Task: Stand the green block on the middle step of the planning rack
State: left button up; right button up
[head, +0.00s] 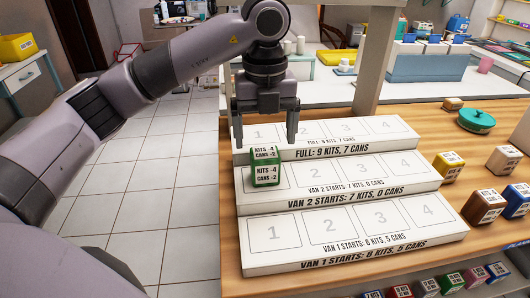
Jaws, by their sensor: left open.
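The green block (266,175), labelled "KITS -4, CANS -2", stands upright on space 1 of the middle step of the white planning rack (345,222). That step reads "VAN 2 STARTS: 7 KITS, 0 CANS". The top step reads "FULL: 9 KITS, 7 CANS" and the bottom step "VAN 1 STARTS: 8 KITS, 5 CANS"; both have bare spaces. My left gripper (265,142) is open and empty, pointing down with its fingers spread just above and behind the block. Whether a finger touches the block cannot be told. My right gripper is not in view.
Right of the rack lie a yellow-sided block (447,166), a brown block (483,207), a tan block (503,160) and a round green lidded dish (476,121). Several coloured blocks line the front edge. A wooden post (371,60) rises behind the rack.

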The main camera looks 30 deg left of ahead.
aim_at(265, 153)
pick_arm(q)
jog(key=shift+r+p, duration=0.3)
jog(key=shift+r, duration=1.95)
